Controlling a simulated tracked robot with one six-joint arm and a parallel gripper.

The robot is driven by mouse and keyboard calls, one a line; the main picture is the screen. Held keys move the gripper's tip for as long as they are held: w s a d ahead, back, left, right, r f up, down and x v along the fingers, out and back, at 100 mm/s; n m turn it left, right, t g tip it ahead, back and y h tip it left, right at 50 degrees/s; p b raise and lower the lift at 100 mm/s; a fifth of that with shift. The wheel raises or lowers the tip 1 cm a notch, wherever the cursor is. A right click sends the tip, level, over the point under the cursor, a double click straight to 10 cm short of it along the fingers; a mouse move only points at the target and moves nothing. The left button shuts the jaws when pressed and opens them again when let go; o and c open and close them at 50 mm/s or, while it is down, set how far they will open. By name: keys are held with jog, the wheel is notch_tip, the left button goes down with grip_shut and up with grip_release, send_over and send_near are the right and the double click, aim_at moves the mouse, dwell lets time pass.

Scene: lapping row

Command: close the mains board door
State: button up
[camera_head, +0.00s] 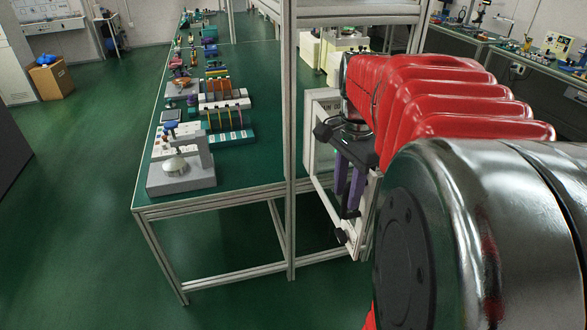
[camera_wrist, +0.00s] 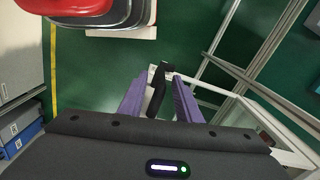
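The mains board (camera_head: 322,104) is a pale box behind the bench post in the head view, partly hidden by the post and my arm. Its door (camera_head: 324,203) is a white frame with a see-through middle, standing open at an angle from the box. In the wrist view the door's white frame (camera_wrist: 245,97) runs down to the right. A black handle (camera_wrist: 156,97) sits at its edge. My gripper (camera_head: 348,203) has purple fingers, which also show in the wrist view (camera_wrist: 159,80). They stand apart, open, on either side of the handle; contact is unclear.
A green-topped bench (camera_head: 255,160) with several tools and a grey lapping stand (camera_head: 182,178) stands left of the post (camera_head: 291,190). Green floor (camera_head: 85,200) is free at the left. Another bench (camera_head: 510,62) runs along the right.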

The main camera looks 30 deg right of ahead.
aim_at(344, 213)
jog(key=shift+f, duration=2.65)
jog(key=shift+c, duration=0.2)
grip_shut()
jog(key=shift+d, duration=0.25)
jog(key=shift+a, duration=0.2)
